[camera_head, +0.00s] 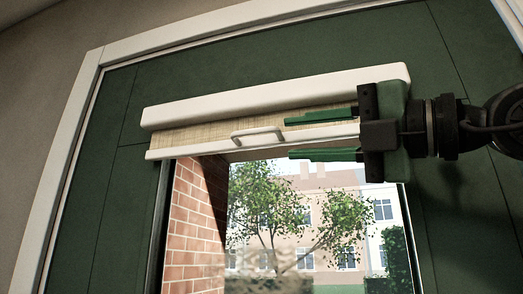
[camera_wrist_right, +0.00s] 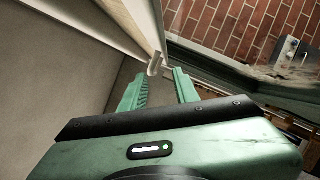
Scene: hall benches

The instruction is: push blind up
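The blind (camera_head: 215,134) is a short strip of beige woven cloth under a white head box (camera_head: 270,96), with a white bottom rail (camera_head: 195,149). A white bar handle (camera_head: 258,136) sits on the rail. My right gripper (camera_head: 288,137) comes in from the right with its green fingers apart, one above and one below the rail's right part. Its tips are just right of the handle in the picture. In the right wrist view the handle end (camera_wrist_right: 155,66) shows between the open finger tips (camera_wrist_right: 158,76); I cannot tell whether they touch. My left gripper is not in view.
The window glass below the rail is uncovered and shows a brick wall (camera_head: 193,215), trees (camera_head: 268,205) and buildings outside. Green panelling (camera_head: 125,190) and a white frame (camera_head: 62,170) surround it. The space left of the blind is clear.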

